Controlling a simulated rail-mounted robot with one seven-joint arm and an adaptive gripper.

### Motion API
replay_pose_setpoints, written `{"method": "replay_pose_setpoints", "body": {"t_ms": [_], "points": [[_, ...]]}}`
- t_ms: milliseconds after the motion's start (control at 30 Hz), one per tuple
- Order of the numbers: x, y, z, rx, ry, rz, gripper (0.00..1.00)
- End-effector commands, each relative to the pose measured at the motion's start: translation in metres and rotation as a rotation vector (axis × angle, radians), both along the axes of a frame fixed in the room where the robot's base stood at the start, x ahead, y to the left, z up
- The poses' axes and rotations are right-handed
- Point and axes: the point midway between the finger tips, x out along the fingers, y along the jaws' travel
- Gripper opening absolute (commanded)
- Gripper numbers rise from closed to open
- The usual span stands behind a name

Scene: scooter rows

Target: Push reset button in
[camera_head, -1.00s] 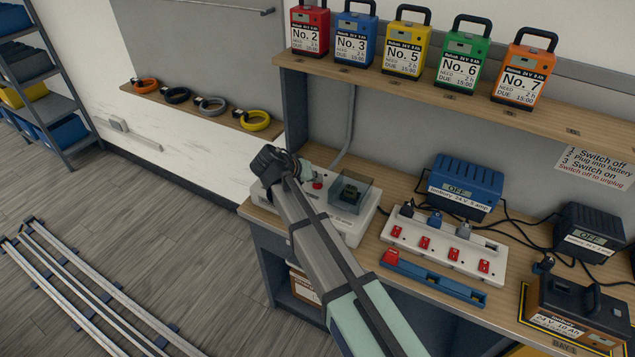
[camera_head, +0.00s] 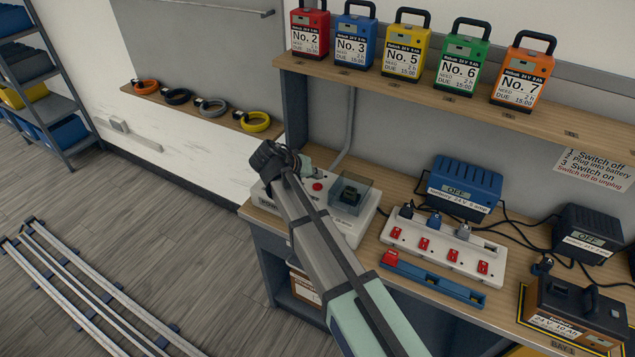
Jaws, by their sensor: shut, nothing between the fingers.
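A red button (camera_head: 317,187) shows on top of a pale box (camera_head: 335,222) at the left end of the bench; I cannot tell for sure that it is the reset button. A clear cover with a dark part inside (camera_head: 349,196) stands on the same box, to the right of the button. My gripper (camera_head: 304,166) is over the box's back left part, close to the red button and to its upper left in the picture. It is shut, and its fingertips are partly hidden behind my wrist. I cannot tell whether it touches the box.
A white power strip (camera_head: 440,250) with red switches and plugs lies right of the box. A blue charger (camera_head: 466,188) stands behind it, and a dark battery (camera_head: 575,312) at the right. A shelf (camera_head: 440,92) with several coloured batteries hangs above the bench.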

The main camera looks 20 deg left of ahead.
Motion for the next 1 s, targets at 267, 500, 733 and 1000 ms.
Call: {"method": "replay_pose_setpoints", "body": {"t_ms": [267, 500, 733, 1000], "points": [[0.0, 0.0, 0.0, 0.0, 0.0, 0.0, 0.0], [0.0, 0.0, 0.013, 0.0, -0.001, 0.001, 0.0], [0.0, 0.0, 0.034, 0.002, -0.001, 0.0, 0.0], [0.0, 0.0, 0.05, 0.0, 0.0, 0.0, 0.0]]}}
